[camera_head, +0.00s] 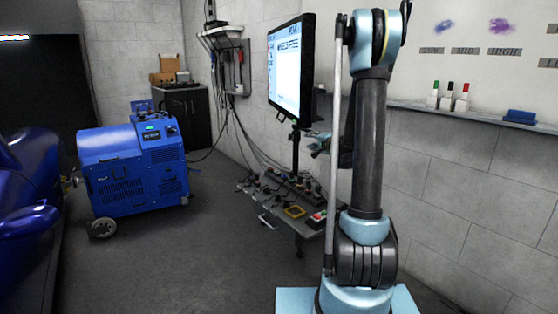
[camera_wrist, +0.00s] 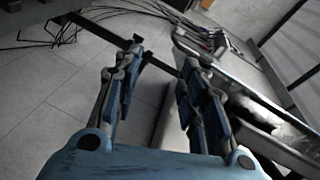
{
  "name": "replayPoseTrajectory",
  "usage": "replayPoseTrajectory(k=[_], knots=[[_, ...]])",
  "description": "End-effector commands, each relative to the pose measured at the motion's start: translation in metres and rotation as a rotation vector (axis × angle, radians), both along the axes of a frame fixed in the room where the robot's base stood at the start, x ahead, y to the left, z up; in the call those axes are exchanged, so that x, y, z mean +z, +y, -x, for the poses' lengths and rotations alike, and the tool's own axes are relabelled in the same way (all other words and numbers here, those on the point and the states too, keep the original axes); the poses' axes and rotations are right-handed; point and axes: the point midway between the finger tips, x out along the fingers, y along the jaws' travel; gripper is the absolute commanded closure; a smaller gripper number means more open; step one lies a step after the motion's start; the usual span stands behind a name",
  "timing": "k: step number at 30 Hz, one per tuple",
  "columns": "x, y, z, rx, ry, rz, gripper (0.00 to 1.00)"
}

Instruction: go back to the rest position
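My gripper (camera_wrist: 160,68) shows in the wrist view with its two blue-and-grey fingers apart. Nothing is held between them; the floor and part of a dark frame show through the gap. In the head view, part of my gripper (camera_head: 319,143) shows left of my arm, in front of the monitor's stand and above the control desk. The rest of it is hidden behind my upright arm.
The control desk (camera_head: 268,220) with several controls and cables stands below the monitor (camera_head: 287,68). A blue dynamometer unit (camera_head: 133,167) stands left, beside a blue car (camera_head: 28,200). A shelf (camera_head: 410,107) with markers runs along the right wall. Floor between unit and desk is clear.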

Motion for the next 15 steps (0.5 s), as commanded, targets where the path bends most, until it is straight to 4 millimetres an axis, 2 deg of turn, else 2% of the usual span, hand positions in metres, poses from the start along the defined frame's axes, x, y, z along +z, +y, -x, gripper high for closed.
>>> replayPoseTrajectory(k=[6, 15], knots=[[0.013, 0.027, 0.049, 0.097, 0.046, 0.134, 0.62], [0.014, 0.051, 0.126, 0.226, 0.127, 0.324, 0.62]])
